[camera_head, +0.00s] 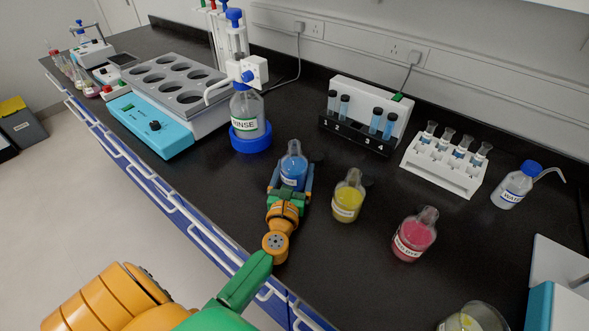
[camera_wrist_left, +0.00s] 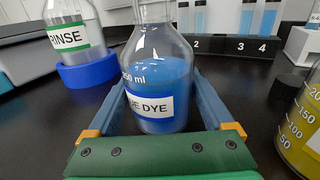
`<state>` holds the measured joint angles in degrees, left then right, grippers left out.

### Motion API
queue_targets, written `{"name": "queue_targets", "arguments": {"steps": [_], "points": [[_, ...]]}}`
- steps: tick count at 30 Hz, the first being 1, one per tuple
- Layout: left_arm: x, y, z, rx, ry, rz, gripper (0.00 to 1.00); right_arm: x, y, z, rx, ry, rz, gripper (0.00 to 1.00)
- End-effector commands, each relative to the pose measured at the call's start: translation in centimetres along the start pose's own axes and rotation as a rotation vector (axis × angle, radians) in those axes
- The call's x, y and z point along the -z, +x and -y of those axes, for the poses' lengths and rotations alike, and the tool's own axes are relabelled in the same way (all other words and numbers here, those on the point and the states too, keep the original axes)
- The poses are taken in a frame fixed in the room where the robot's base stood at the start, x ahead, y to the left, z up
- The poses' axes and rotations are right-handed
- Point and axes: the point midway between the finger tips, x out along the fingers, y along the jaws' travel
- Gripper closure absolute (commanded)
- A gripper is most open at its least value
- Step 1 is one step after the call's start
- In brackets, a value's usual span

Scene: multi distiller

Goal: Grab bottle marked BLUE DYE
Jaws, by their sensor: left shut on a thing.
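The BLUE DYE bottle (camera_head: 293,168) is a clear flask with blue liquid, upright on the black bench in the middle of the head view. In the left wrist view the bottle (camera_wrist_left: 156,75) fills the centre, its label partly readable as "E DYE". My left gripper (camera_head: 291,182) has its blue fingers on both sides of the bottle and is shut on it. In the left wrist view the fingers of the gripper (camera_wrist_left: 158,112) flank the bottle low down. My right gripper is not in view.
A RINSE bottle (camera_head: 247,112) stands in a blue ring behind left. A yellow bottle (camera_head: 347,198) and a red bottle (camera_head: 413,237) stand to the right. A tube rack (camera_head: 357,139) is behind, and a teal water bath (camera_head: 150,128) is at left.

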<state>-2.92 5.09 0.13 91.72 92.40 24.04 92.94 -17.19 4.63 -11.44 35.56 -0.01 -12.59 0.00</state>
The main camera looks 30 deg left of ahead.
Motion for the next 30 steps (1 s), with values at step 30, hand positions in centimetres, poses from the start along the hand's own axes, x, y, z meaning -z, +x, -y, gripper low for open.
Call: {"name": "queue_targets", "arguments": {"steps": [30], "points": [[-11.9, -10.8, 2.9, 0.000, -0.002, -0.003, 1.00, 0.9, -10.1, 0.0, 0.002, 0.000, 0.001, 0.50]]}}
